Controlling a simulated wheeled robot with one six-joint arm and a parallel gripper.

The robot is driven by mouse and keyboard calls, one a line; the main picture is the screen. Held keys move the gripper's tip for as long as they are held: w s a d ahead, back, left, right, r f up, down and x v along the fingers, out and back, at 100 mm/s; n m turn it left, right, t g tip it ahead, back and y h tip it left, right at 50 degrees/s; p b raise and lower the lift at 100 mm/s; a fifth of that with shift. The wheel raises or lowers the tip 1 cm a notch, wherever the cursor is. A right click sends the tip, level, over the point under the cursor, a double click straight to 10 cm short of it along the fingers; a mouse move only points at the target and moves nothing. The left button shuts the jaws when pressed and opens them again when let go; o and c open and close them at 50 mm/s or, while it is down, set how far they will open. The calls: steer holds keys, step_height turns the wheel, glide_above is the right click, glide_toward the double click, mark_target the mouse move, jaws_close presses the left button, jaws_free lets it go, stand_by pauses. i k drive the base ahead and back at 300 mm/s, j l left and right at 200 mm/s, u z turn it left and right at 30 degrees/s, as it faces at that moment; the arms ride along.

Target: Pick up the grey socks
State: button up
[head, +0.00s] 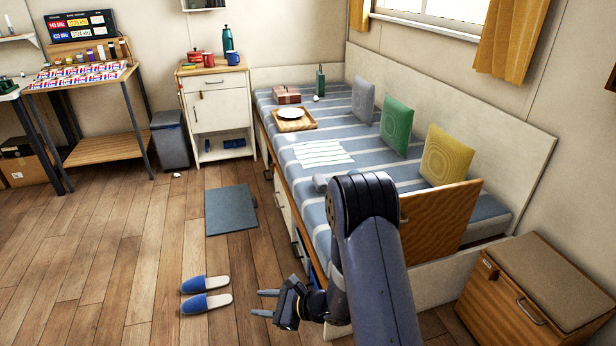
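A small pale grey bundle (321,181) lies on the striped bed, just left of my arm's upper joint. It may be the grey socks, but it is too small and partly hidden to be sure. My gripper (264,303) is low in front of the bed, over the wooden floor and right of the blue slippers. Its two fingers point left and stand apart, with nothing seen between them. It is well away from the grey bundle. My arm hides part of the bed's near end and front side.
The bed (345,134) holds cushions, a tray (294,125) with a plate, and a striped cloth (322,154). Blue slippers (207,303) and a dark mat (231,209) lie on the floor. A wooden panel (452,217) stands at the bed's near end. The left floor is mostly clear.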

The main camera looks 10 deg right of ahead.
mark_target(318, 180)
steer(key=i+j, duration=0.6)
steer(key=i, duration=0.15)
steer(key=i+j, duration=0.6)
steer(key=i, duration=0.15)
steer(key=i+j+z, duration=0.1)
steer(key=z, duration=0.35)
steer(key=i+j+z, duration=0.15)
steer(key=z, duration=0.3)
steer(key=i+j+z, duration=0.1)
steer(key=z, duration=0.35)
steer(key=j+z, duration=0.1)
steer(key=z, duration=0.65)
